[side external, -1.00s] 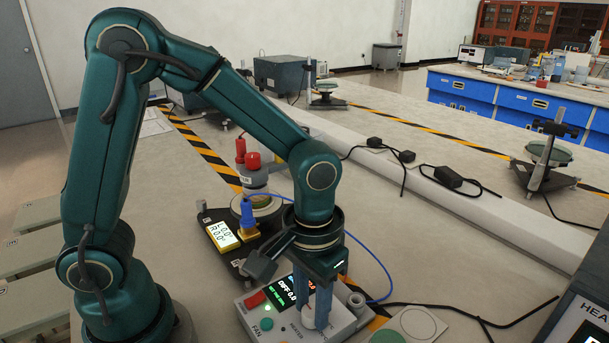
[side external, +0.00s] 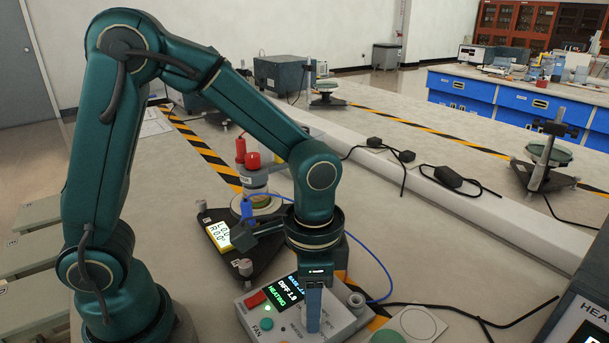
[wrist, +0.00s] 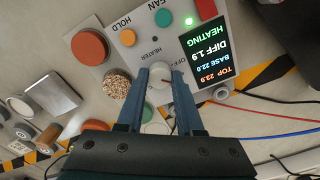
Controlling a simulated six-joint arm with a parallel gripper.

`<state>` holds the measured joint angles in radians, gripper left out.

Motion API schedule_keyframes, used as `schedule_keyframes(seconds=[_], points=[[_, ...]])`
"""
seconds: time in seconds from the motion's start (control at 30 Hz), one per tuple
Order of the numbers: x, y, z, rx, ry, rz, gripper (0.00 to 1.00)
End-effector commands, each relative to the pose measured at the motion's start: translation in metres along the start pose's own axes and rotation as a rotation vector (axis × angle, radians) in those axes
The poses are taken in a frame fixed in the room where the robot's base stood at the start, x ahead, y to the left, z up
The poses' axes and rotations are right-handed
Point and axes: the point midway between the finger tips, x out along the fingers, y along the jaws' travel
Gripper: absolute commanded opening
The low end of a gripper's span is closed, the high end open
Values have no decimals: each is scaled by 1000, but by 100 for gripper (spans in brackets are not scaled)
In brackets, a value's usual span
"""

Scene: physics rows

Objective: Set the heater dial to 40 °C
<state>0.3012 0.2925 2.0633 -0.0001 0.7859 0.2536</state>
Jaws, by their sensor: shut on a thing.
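The heater dial (wrist: 159,91) is a pale round knob on the white control box (side external: 285,327), with a small reddish mark on its right side in the wrist view. My gripper (wrist: 159,80) is shut on the dial, one blue finger on each side. In the side view my gripper (side external: 313,318) points down at the box, its fingers lined up one behind the other and hiding the dial. The box's screen (wrist: 209,57) reads TOP 23.9, BASE 22.0, DIFF 1.9 and HEATING. The scale around the dial is mostly hidden, so its setting cannot be read.
A green FAN button (wrist: 164,18), an orange HOLD button (wrist: 127,38) and a red switch (side external: 256,299) are on the box close by. A blue cable (side external: 371,262) runs behind my gripper. Apparatus with red terminals (side external: 253,160) stands behind the box.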

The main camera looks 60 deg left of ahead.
Motion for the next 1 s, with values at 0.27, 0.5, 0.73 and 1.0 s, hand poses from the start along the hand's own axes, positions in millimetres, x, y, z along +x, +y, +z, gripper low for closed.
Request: schedule_keyframes(seconds=[0.27, 0.5, 0.73, 1.0], points=[[0, 0, 0, 36, 0, 0, 0], [0, 0, 0, 36, 0, 0, 0], [0, 0, 0, 35, 0, 0, 66], [-2, 0, 0, 35, 1, 0, 66]])
